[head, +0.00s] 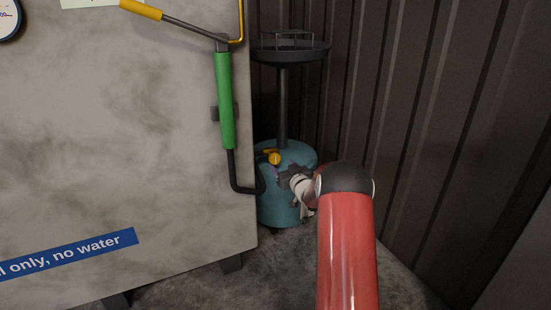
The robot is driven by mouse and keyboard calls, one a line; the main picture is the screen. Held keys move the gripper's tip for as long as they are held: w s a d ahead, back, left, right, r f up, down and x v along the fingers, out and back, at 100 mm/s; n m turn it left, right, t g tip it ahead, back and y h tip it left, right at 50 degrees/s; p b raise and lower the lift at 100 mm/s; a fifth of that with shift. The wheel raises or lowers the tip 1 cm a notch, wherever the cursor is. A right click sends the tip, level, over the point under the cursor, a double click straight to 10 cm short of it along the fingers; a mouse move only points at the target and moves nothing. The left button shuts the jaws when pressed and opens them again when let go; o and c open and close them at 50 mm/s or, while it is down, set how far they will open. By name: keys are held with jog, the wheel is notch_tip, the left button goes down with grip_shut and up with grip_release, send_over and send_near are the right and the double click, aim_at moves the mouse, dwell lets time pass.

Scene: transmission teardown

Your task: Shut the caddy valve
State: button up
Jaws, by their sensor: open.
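The caddy (272,208) is a teal, rounded tank low on the floor, with a dark post rising to a wide dark pan (290,54). A small yellow valve (274,158) sits at the upper left of the tank. My red arm reaches in from the bottom right. My gripper (285,175) is in front of the tank, just below and right of the valve in the picture. It is open and nothing shows in it. I cannot tell how far it is from the valve in depth. My gripper and arm hide part of the tank's right side.
A large grey panel (110,140) on feet fills the left, bearing a green-sleeved crank-like bar (225,100) whose dark lower end bends close to the caddy. A dark corrugated wall (430,110) stands behind and right. Bare floor (220,285) shows below.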

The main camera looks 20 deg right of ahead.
aim_at(276, 159)
jog(key=w, duration=0.7)
jog(key=shift+a, duration=0.15)
jog(key=c, duration=1)
jog(key=shift+o, duration=0.2)
